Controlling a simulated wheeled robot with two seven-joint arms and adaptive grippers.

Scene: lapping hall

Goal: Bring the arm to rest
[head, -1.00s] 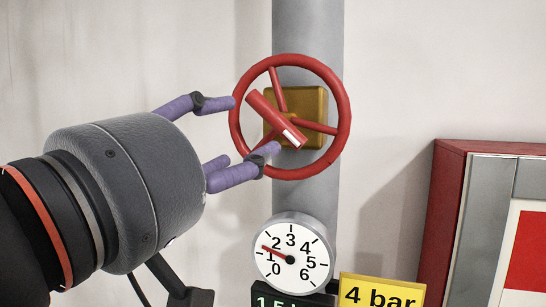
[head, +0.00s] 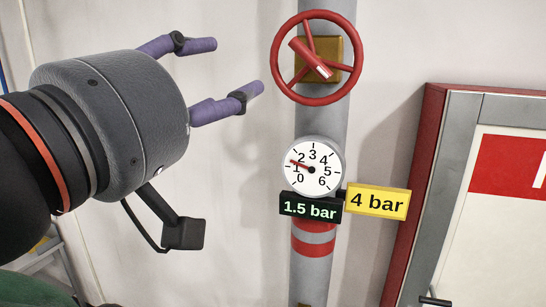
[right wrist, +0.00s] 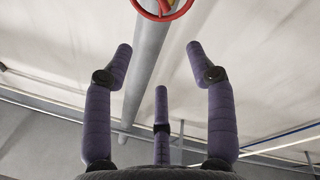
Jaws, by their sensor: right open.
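My right gripper (head: 238,68) is a grey housing with purple fingers, coming in from the left of the head view. Its fingers are spread open and empty. The red handwheel (head: 354,62) sits on the grey pipe, to the right of the fingertips and apart from them. In the right wrist view, the three open fingers (right wrist: 160,62) show with nothing between them. The lower rim of the handwheel (right wrist: 163,17) shows at the top edge there. My left gripper is not in view.
A round gauge (head: 312,183) on the pipe (head: 312,280) has its needle between 1 and 2. Below it are a black "1.5 bar" sign (head: 310,208) and a yellow "4 bar" sign (head: 377,202). A red and grey cabinet (head: 408,200) stands at the right.

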